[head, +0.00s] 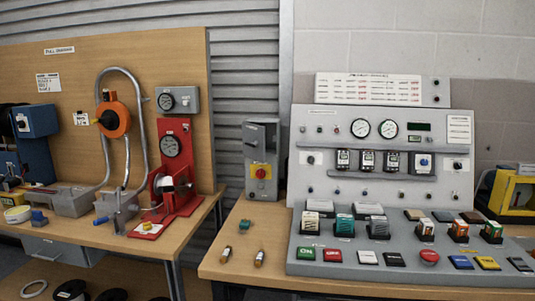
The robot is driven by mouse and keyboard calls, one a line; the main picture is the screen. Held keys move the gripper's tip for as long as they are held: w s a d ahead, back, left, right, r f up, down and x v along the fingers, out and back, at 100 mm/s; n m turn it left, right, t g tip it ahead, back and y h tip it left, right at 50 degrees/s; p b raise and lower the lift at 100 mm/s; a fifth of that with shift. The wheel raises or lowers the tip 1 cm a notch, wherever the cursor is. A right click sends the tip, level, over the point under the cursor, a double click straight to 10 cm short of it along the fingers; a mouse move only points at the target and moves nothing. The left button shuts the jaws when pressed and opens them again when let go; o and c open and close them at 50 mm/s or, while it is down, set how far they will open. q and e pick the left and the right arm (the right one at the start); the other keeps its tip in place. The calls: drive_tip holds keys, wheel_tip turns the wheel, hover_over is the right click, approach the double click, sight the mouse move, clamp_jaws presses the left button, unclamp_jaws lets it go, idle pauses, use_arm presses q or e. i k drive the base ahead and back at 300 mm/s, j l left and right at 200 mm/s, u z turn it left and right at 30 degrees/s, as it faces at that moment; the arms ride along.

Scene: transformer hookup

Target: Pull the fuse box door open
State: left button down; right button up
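A narrow grey upright box (262,139), which looks like the fuse box, stands on the right-hand table just left of the control console. A yellow plate with a red knob sits on its lower front. A darker grey part shows on its upper front; whether the door is shut or ajar is too small to tell. Two small brass-coloured cylinders with pale ends, like fuses, stand or lie on the table in front of it, a left one (226,254) and a right one (259,258). Neither of my grippers is in view.
A grey console (382,263) with gauges, switches and coloured buttons fills the right-hand table. A small green part (244,226) lies before the grey box. The left bench has a red gauge stand (176,160) and an orange winch (114,119).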

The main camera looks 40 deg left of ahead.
sight(252, 133)
drive_tip(key=i+j, duration=0.2)
drive_tip(key=j, duration=0.15)
drive_tip(key=i+j, duration=0.2)
drive_tip(key=j, duration=0.15)
drive_tip(key=i+j, duration=0.2)
drive_tip(key=j, duration=0.15)
drive_tip(key=i+j, duration=0.2)
drive_tip(key=j, duration=0.15)
drive_tip(key=j+u, duration=0.05)
